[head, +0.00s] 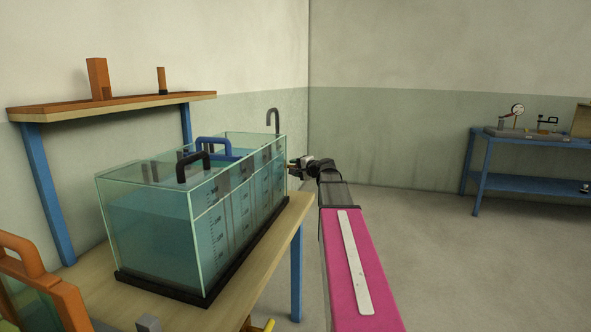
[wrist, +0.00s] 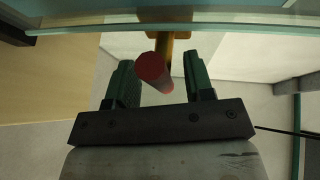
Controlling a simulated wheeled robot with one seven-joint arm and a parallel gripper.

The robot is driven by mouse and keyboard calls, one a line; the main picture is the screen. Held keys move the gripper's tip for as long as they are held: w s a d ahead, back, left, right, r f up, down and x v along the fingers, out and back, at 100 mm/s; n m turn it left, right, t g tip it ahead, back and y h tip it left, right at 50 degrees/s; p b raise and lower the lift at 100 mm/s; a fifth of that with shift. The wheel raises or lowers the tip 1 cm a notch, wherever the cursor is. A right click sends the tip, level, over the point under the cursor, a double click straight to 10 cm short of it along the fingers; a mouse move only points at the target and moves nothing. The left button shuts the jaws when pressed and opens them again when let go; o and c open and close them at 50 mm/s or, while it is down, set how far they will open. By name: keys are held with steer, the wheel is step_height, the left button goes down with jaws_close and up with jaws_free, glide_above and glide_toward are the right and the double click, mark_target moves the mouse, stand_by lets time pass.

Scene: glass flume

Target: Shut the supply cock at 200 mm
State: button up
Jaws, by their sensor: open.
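The glass flume (head: 150,232) stands on a wooden bench, with blue-green water in it and dark scale marks on its near side; the figures are too small to read. The supply cock shows in the wrist view as a brass stem (wrist: 165,46) with a round red handle (wrist: 152,68). My gripper (wrist: 158,78) is open, with its two dark green fingers on either side of the red handle and a gap visible at each side. In the head view my gripper (head: 301,164) is at the flume's far right end, small and partly hidden by my arm.
A black-handled gate (head: 194,165) and a blue-handled gate (head: 217,147) stand in the flume. A grey bent pipe (head: 272,117) rises at its far end. An orange-handled frame (head: 35,275) is at the near left. A blue bench (head: 525,184) stands far right; floor between is clear.

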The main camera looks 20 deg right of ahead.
steer(key=v, duration=1)
steer(key=shift+s, duration=0.25)
steer(key=shift+d, duration=0.2)
